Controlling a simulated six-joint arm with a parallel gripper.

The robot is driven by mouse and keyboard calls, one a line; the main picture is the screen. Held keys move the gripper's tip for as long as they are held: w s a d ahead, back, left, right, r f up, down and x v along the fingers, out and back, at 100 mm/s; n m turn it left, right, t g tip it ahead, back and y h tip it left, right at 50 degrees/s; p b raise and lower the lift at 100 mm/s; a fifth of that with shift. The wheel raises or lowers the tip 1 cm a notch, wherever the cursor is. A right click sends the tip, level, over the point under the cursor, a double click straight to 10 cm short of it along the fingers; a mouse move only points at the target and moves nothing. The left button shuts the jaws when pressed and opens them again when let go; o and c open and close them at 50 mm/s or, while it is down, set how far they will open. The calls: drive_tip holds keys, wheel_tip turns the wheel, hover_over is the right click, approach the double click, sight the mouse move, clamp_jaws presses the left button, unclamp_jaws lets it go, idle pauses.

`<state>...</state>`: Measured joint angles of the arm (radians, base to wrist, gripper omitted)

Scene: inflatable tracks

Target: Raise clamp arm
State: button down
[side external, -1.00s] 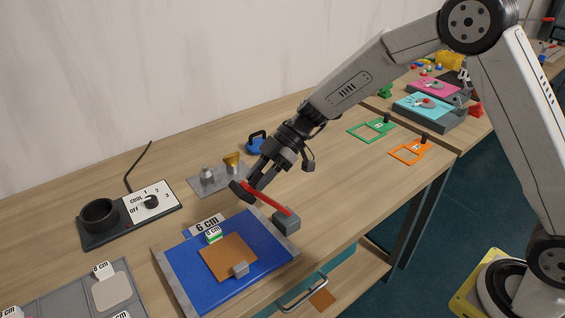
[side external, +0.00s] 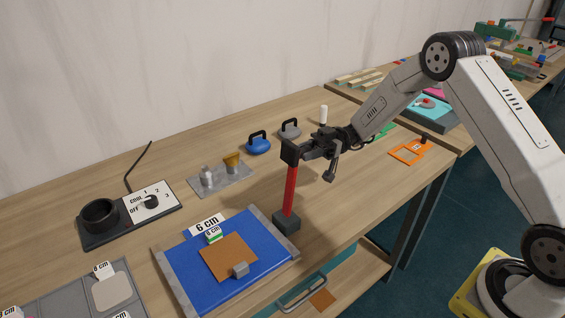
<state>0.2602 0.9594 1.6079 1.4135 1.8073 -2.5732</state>
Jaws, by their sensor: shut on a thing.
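The clamp arm (side external: 291,192) is a red bar that stands close to upright on a grey block (side external: 286,222). The block is at the right edge of the blue mat (side external: 185,268). My gripper (side external: 291,152) is shut on the top end of the red bar, and its fingers hide that end. On the blue mat lie a brown square sheet (side external: 226,252), a small grey block (side external: 240,269) and a "6 cm" label (side external: 207,225).
A heater with a dial (side external: 150,202) stands at the left. A metal plate with small fittings (side external: 220,179), a blue weight (side external: 258,144) and a grey weight (side external: 290,129) are behind. An orange frame (side external: 409,152) lies at the right. An open drawer (side external: 303,293) is below the front edge.

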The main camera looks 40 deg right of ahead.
drive_tip(key=shift+d+f, duration=0.15)
drive_tip(key=shift+d, duration=0.15)
drive_tip(key=shift+c, duration=2)
unclamp_jaws()
drive_tip(key=d+f, duration=0.1)
drive_tip(key=d, duration=0.6)
drive_tip(key=shift+d, duration=0.35)
drive_tip(key=shift+a, duration=0.1)
